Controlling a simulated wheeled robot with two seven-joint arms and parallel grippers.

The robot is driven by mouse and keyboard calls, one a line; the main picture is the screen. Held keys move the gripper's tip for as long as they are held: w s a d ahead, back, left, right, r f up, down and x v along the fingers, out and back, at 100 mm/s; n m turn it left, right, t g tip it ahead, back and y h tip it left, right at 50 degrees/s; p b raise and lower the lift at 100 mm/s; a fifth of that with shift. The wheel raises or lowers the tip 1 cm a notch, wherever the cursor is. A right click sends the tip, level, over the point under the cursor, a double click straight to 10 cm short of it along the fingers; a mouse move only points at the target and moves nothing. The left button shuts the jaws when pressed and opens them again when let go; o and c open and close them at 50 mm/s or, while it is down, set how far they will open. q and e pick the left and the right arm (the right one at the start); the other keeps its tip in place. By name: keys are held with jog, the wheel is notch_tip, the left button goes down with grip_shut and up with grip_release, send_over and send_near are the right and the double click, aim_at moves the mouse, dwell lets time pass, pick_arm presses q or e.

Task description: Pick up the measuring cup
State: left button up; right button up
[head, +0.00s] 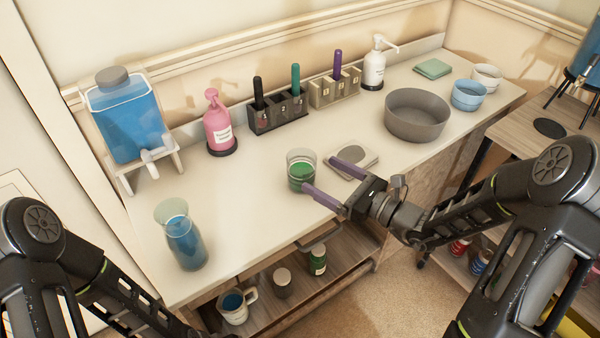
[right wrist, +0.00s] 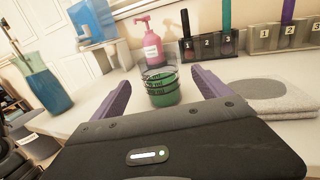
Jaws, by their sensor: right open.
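The measuring cup (head: 300,172) is a clear cup with green liquid or green lower part, standing upright on the white counter (head: 240,205). It also shows in the right wrist view (right wrist: 162,90), between and beyond the two purple fingers. My right gripper (head: 325,180) is open and empty, with its fingers pointing toward the cup from the right. In the head view one finger's tip is close to the cup's lower right side; I cannot tell whether it touches. My left gripper is out of view; only my left arm shows at the lower left.
A grey cloth stack (head: 362,163) lies just right of the cup, under the far finger. A blue carafe (head: 184,240), pink pump bottle (head: 218,125), numbered holders (head: 279,115) and grey bowl (head: 417,115) stand around. The counter left of the cup is clear.

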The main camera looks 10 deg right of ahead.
aim_at(291, 158)
jog(key=shift+x, duration=1.05)
jog(key=x, duration=0.5)
jog(key=shift+a, duration=0.1)
jog(key=shift+c, duration=0.2)
jog(key=c, duration=1.7)
jog(key=shift+o, duration=0.2)
jog(key=shift+r, duration=0.1)
notch_tip(291, 158, up, 10)
jog(key=p, duration=0.1)
